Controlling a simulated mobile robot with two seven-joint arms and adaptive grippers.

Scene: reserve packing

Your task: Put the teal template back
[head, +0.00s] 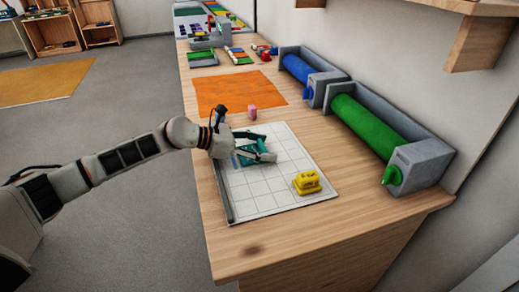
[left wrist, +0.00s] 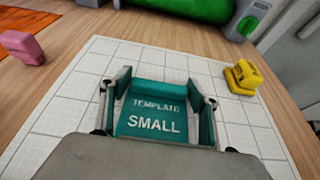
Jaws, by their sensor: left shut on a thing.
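The teal template (left wrist: 155,110), marked "TEMPLATE SMALL", is at the white gridded board (head: 262,200). It also shows in the head view (head: 249,141), partly hidden by my left gripper. My left gripper (head: 262,152) is shut on the template, with one finger on each side of it in the left wrist view (left wrist: 157,92). I cannot tell whether the template touches the board or is held just above it. My right gripper is not in view.
A yellow tool (head: 307,183) stands on the board's right part. A pink block (head: 252,112) stands beyond the board, near an orange sheet (head: 238,93). Green (head: 368,126) and blue (head: 297,67) rolls in grey holders line the wall side. Trays and small items sit at the far end.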

